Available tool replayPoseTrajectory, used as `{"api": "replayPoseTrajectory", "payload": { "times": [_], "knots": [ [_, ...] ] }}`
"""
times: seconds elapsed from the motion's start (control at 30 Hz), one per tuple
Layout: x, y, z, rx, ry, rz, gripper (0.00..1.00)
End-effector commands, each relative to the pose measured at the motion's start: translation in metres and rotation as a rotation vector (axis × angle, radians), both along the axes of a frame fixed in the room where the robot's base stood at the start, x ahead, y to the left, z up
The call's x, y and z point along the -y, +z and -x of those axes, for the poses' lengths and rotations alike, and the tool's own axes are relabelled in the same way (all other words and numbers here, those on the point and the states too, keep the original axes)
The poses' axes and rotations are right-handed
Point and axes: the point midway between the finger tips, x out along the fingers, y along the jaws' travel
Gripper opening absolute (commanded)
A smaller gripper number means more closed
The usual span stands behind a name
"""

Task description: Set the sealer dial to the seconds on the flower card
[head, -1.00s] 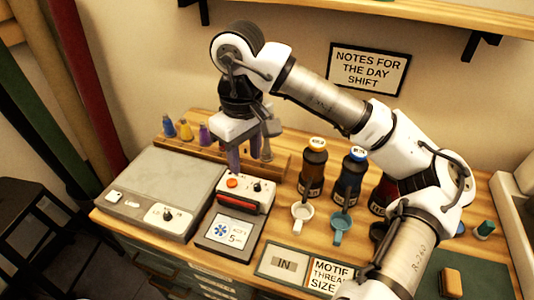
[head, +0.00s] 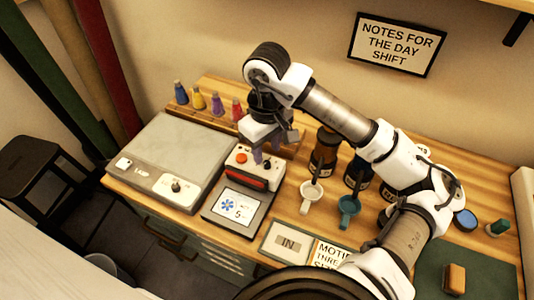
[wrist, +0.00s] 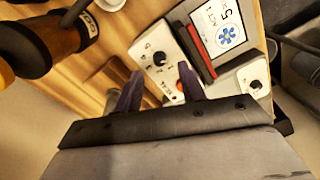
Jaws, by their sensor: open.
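The sealer (head: 241,172) is a small white box with a red bar along its front, an orange button and a black dial. In the wrist view the dial (wrist: 160,58) has small markings around it, too small to read. The flower card (head: 238,205) lies on a dark stand in front of the sealer and shows a blue flower and a 5. The card also shows in the wrist view (wrist: 222,28). My gripper (head: 267,151) is open and empty, fingers pointing down, just behind and above the sealer's dial side. In the wrist view its fingers (wrist: 160,92) are apart near the dial and button.
A grey lamp box (head: 165,155) with its own knob stands left of the sealer. An IN plate (head: 287,242) lies in front.

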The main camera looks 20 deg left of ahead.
Motion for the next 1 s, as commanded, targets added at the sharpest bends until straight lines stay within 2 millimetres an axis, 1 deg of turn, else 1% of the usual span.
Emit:
{"api": "replayPoseTrajectory", "payload": {
  "times": [0.13, 0.3, 0.43, 0.67, 0.9, 0.97, 1.0],
  "knots": [
    [0.0, -0.02, 0.001, -0.005, -0.002, -0.001, 0.4],
    [0.0, -0.035, 0.0, -0.002, 0.0, 0.0, 0.4],
    [0.0, -0.039, 0.0, 0.0, -0.001, 0.0, 0.4],
    [0.0, -0.04, 0.0, 0.001, 0.0, 0.0, 0.4],
    [0.0, -0.04, 0.0, 0.0, 0.0, 0.0, 0.09],
    [0.0, -0.04, 0.0, 0.0, 0.0, 0.0, 0.01],
    [0.0, -0.04, 0.0, 0.0, 0.0, 0.0, 0.0]
  ]
}}
